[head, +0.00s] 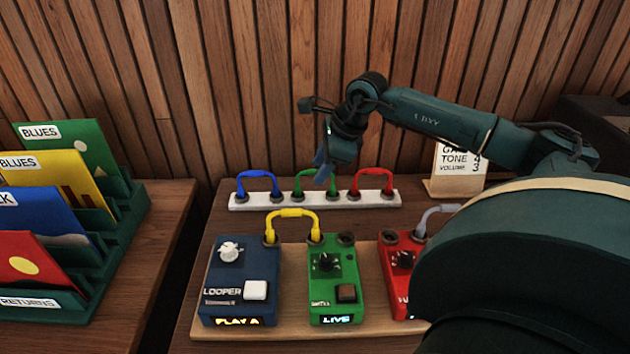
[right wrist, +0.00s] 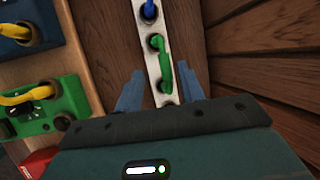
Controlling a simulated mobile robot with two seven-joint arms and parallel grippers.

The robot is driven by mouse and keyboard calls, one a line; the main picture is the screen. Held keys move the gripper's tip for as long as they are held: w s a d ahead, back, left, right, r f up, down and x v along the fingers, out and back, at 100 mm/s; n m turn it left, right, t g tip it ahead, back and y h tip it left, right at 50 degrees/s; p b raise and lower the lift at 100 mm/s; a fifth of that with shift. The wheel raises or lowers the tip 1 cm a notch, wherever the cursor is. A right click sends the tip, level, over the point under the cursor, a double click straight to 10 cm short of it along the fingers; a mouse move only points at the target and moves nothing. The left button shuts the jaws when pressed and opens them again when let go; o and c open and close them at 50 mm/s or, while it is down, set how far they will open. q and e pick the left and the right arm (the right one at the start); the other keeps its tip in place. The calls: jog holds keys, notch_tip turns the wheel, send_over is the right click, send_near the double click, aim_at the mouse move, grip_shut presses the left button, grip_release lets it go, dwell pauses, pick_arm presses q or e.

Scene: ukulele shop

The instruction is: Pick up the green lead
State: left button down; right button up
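The green lead (head: 304,176) is a short arched cable with both ends plugged into the white strip (head: 347,200) at the back of the table. Its right part is partly hidden by my right gripper (head: 323,168), which hangs over it with its fingers pointing down. In the right wrist view the two blue fingers of my gripper (right wrist: 160,80) are apart. The green lead (right wrist: 166,68) lies between and ahead of them, and I see nothing held. My left gripper is not in view.
A blue lead (head: 257,175) and a red lead (head: 372,173) flank it on the strip. A yellow lead (head: 292,212) joins the blue pedal (head: 240,275) and green pedal (head: 335,285) in front. A red pedal (head: 402,275) and a sign (head: 460,160) stand right.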

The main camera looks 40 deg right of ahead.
aim_at(316, 170)
jog(key=shift+w+p+x, duration=0.15)
jog(key=shift+x, duration=1.2)
jog(key=shift+w+p+x, duration=0.15)
jog(key=shift+x, duration=1.2)
jog(key=shift+d+r, duration=0.1)
jog(key=shift+d, duration=0.1)
jog(key=shift+c, duration=0.6)
grip_shut()
